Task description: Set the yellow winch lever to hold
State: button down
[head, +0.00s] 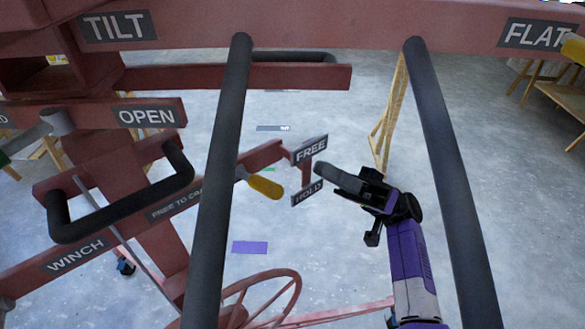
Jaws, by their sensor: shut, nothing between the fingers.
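The yellow winch lever (264,187) shows in the head view near the middle, angled down to the right, its base hidden behind a dark upright bar. Right of it stand a FREE sign (311,149) above and a HOLD sign (306,193) below, joined by a short red post. The lever's tip is left of the HOLD sign and lies apart from it in the picture. My gripper (325,174) is right of the signs, shut and empty, pointing left. Its tip appears close to the signs; I cannot tell the depth gap.
Two dark upright bars (218,180) and (440,170) cross the view on either side of my gripper. A red frame with a WINCH label (76,255) and a black handle (125,215) stands at left. A red wheel (262,298) is below. Grey floor lies behind.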

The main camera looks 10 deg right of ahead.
aim_at(254, 181)
jog(key=r+p+x, duration=0.1)
jog(key=p+x, duration=0.3)
jog(key=x, duration=0.7)
jog(key=shift+s+f+p, duration=0.15)
jog(key=shift+s+f, duration=0.25)
jog(key=shift+f, duration=0.35)
jog(key=shift+s+f+p, duration=0.15)
jog(key=shift+s+f, duration=0.25)
jog(key=shift+f, duration=0.4)
jog(key=shift+s+f+p, duration=0.15)
jog(key=shift+s+f, duration=0.3)
jog(key=shift+f, duration=0.3)
